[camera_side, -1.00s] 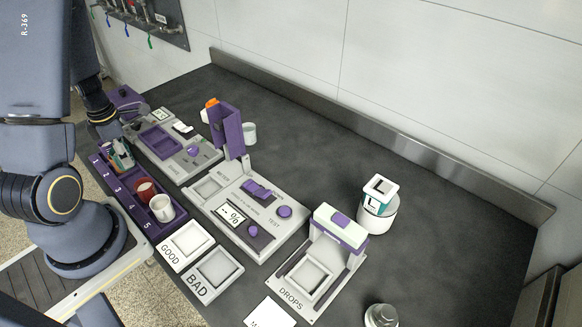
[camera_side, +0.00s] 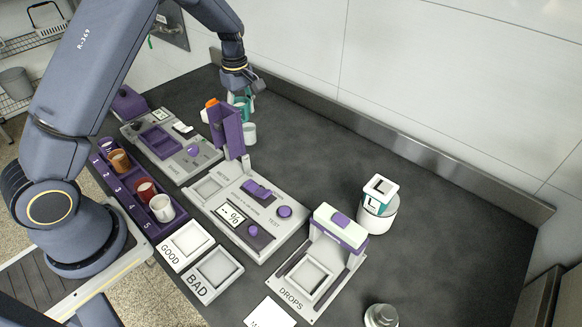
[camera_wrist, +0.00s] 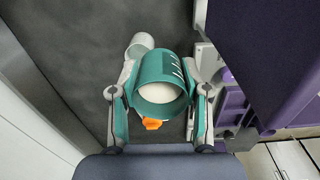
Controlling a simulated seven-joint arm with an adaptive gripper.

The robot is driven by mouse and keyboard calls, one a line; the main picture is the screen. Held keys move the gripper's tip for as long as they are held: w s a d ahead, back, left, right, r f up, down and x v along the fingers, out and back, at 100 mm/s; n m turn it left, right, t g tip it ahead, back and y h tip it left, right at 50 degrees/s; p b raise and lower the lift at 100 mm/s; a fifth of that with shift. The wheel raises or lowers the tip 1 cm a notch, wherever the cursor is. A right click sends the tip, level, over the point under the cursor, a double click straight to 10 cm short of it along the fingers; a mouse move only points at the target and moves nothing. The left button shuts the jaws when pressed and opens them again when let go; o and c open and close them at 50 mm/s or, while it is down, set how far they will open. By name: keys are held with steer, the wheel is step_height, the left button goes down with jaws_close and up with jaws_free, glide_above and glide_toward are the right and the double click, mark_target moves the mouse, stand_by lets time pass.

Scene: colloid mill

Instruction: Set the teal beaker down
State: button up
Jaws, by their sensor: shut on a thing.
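The teal beaker (camera_wrist: 163,72) is in my gripper (camera_wrist: 162,98), its open mouth toward the wrist camera and whitish contents showing inside. The fingers are shut on it from both sides. In the side view my gripper (camera_side: 240,98) is at the far left part of the dark bench, behind the purple upright, with a bit of the teal beaker (camera_side: 243,103) visible. I cannot tell whether the beaker's base touches the bench.
A pale grey cup (camera_side: 249,133) stands close by; it also shows in the wrist view (camera_wrist: 141,44). An orange-topped item (camera_side: 211,103) is just left of the gripper. The purple upright (camera_side: 227,127) stands in front. Bench (camera_side: 300,130) to the right is clear.

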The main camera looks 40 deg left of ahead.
steer(key=w+d+f+m, duration=0.2)
steer(key=w+d+m, duration=0.15)
steer(key=d, duration=0.75)
glide_above(282, 163)
step_height(282, 163, down, 5)
steer(key=shift+f, duration=2.5)
steer(key=shift+f, duration=0.15)
steer(key=o, duration=1.1)
steer(key=shift+o, duration=0.2)
